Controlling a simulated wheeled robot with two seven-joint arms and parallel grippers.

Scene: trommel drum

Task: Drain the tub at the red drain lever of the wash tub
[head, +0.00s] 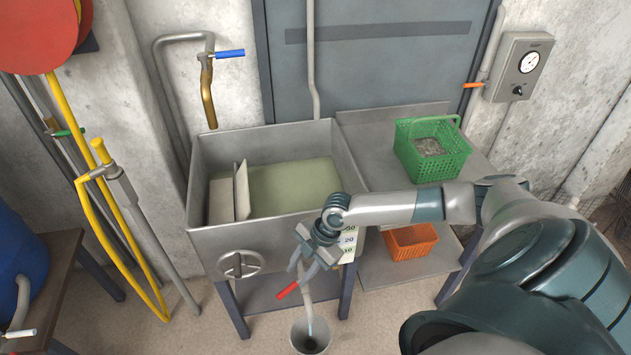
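The wash tub (205,240) is a grey metal sink holding murky greenish water, with a pale divider plate (242,190) standing in it. The red drain lever (287,290) sits below the tub's front right, beside the drain pipe (306,289), its red end pointing down and left. A thin pale-blue streak shows between the pipe's end and the bucket (311,345) underneath. My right gripper (305,268) points down in front of the tub, just above the lever. Its fingers are apart, and I cannot tell whether they touch the lever. My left gripper is out of view.
A green basket (457,166) stands on the side table right of the tub, with an orange basket (411,241) on the shelf below. A blue-handled tap (229,54) hangs over the tub. A handwheel (241,265) is on the tub's front left.

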